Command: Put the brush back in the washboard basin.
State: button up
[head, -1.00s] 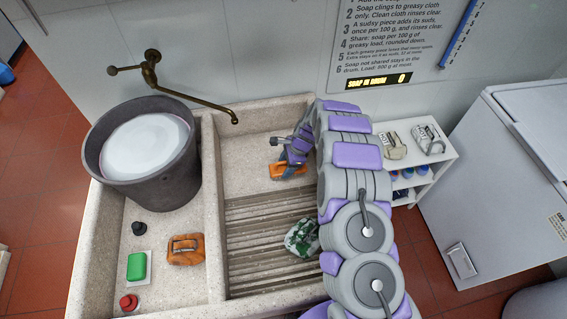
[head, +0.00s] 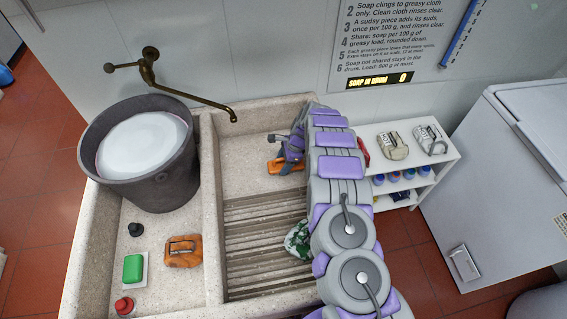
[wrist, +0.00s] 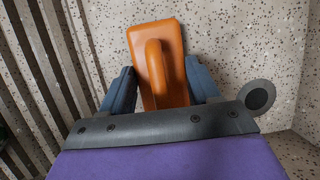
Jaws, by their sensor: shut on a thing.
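The orange brush (head: 285,167) is at the flat back part of the washboard basin (head: 262,125), beyond the ridges. My gripper (head: 291,157) is over it, its blue fingers on either side. In the wrist view my gripper (wrist: 161,85) is shut on the orange brush (wrist: 158,45), a block with a raised handle. Speckled stone lies close behind it; I cannot tell whether the brush touches the stone. The ridged washboard (head: 262,215) shows in front of it.
A green and white cloth (head: 298,240) lies on the ridges, partly behind my arm. A brass tap (head: 190,93) overhangs the basin. A shelf (head: 420,180) stands right.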

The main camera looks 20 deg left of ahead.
jog(key=o, duration=1.1)
jog(key=p+v, duration=0.2)
jog(key=v, duration=0.9)
jog(key=shift+r+p, duration=0.35)
jog(key=shift+d+r, duration=0.15)
